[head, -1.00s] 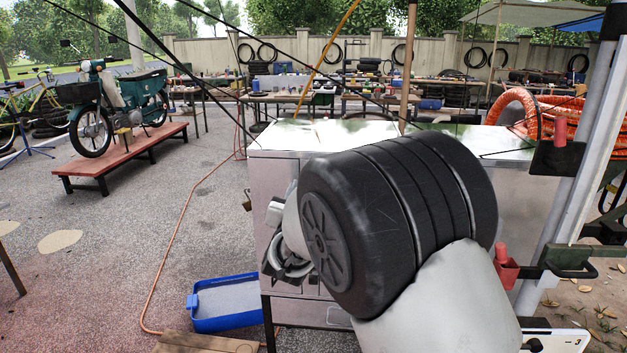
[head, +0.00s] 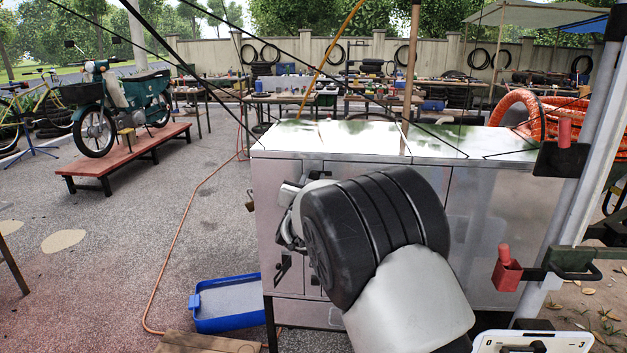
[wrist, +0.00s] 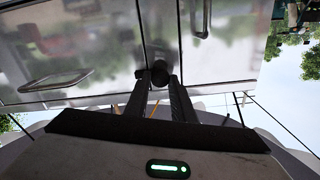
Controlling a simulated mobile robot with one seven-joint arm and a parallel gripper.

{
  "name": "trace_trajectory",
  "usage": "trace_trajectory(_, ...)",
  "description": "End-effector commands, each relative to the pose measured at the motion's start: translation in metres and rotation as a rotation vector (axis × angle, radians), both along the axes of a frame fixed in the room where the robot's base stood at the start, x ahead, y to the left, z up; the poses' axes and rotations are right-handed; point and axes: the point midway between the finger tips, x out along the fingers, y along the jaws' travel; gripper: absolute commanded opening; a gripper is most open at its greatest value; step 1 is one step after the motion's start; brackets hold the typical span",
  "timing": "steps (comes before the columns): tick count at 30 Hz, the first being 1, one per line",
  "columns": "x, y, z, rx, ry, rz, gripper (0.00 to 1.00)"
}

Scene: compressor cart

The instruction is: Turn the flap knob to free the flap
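In the wrist view a small dark round knob (wrist: 160,78) sits on the shiny metal cabinet face, at the tips of my gripper (wrist: 160,82). The two dark fingers stand apart with the knob between their tips; I cannot tell whether they touch it. In the head view my arm's dark and white links cover the gripper and the knob. The metal cabinet (head: 500,215) stands upright in front of me. The flap's outline is not clear; a panel seam runs beside the knob in the wrist view.
A dark latch (head: 283,266) is on the cabinet's lower left front. A blue tray (head: 228,322) lies on the ground to the left, near an orange hose (head: 185,215). A red holder (head: 507,270) on a post stands at right. Paving at left is open.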

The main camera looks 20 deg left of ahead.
Motion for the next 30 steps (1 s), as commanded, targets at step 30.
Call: trace_trajectory(30,-0.0010,0.0022,0.0019,-0.505,-0.120,0.002,0.00)
